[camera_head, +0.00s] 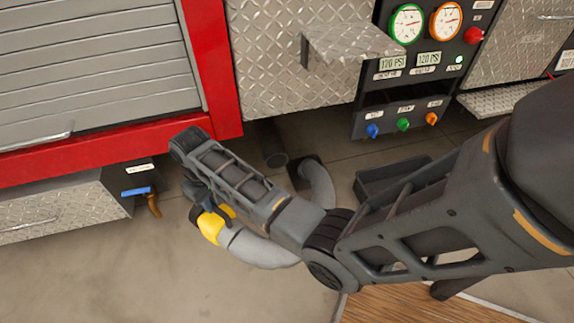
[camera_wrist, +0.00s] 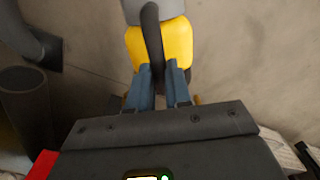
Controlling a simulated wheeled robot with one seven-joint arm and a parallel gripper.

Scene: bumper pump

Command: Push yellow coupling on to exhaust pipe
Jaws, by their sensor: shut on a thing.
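The yellow coupling (camera_head: 209,227) is on the end of a grey hose (camera_head: 262,251), low over the floor at the left of my arm in the head view. In the wrist view the coupling (camera_wrist: 178,45) lies ahead of my gripper (camera_wrist: 160,70), with a black handle (camera_wrist: 151,32) across its middle. My gripper's fingers are shut on this handle. In the head view my gripper is mostly hidden by my arm. The exhaust pipe (camera_head: 270,146) is a dark open tube under the truck, apart from the coupling. It also shows at the left of the wrist view (camera_wrist: 24,92).
The hose rises from a dark floor fitting (camera_wrist: 48,50). A blue-handled valve (camera_head: 137,191) sticks out at the left. The truck's red frame (camera_head: 217,70), a metal step (camera_head: 350,42) and a gauge panel (camera_head: 420,60) stand behind. Floor at the lower left is clear.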

